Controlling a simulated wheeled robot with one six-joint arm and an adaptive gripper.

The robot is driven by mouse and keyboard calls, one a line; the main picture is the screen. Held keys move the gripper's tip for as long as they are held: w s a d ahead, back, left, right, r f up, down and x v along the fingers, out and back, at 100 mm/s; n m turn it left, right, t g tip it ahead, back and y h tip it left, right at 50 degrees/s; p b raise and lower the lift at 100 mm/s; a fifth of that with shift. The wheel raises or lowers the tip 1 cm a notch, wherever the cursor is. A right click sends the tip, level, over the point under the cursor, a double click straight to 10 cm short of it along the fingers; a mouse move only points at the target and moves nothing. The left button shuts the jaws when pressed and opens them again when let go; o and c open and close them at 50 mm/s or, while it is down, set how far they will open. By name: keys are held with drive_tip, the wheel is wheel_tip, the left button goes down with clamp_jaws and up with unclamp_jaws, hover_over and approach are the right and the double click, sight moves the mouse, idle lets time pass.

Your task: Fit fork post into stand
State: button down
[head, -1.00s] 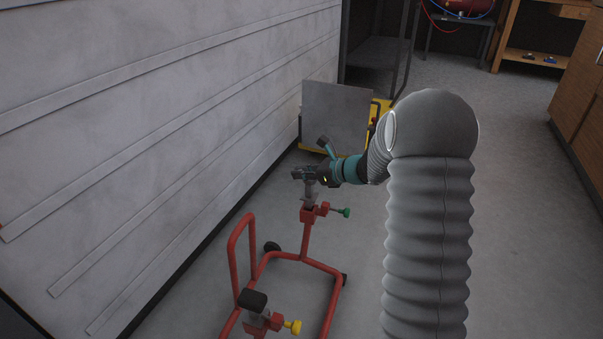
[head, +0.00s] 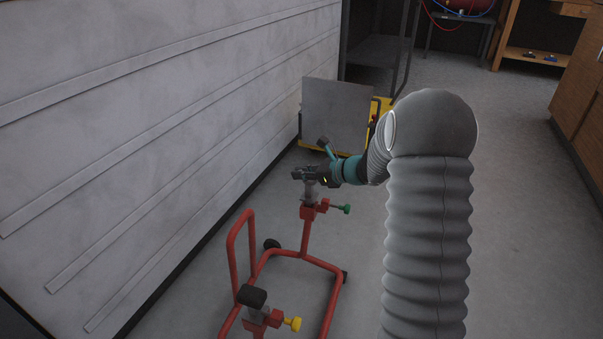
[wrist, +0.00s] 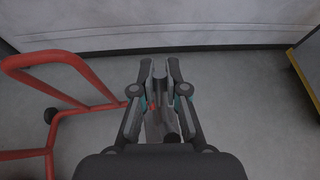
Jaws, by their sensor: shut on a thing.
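My gripper (head: 308,174) is shut on the grey fork post (head: 312,193), at the far end of the red stand (head: 306,240). The post hangs roughly upright, with its lower end at the red socket (head: 308,212) that has a green knob (head: 346,209). I cannot tell how deep it sits. In the wrist view, my gripper's fingers (wrist: 160,72) close around the post (wrist: 159,68), whose lower part is mostly hidden. A bit of red shows below the fingers.
A second socket with a yellow knob (head: 292,324) holds a black-capped post (head: 253,298) nearby. A pale wall (head: 150,130) runs close along the left. A grey panel on a yellow base (head: 336,112) stands behind. Floor is clear on the right.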

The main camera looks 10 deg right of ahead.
drive_tip(key=shift+f, duration=1.3)
idle(0.4)
drive_tip(key=c, duration=1.1)
unclamp_jaws()
drive_tip(key=v, duration=1.2)
drive_tip(key=shift+f, duration=0.1)
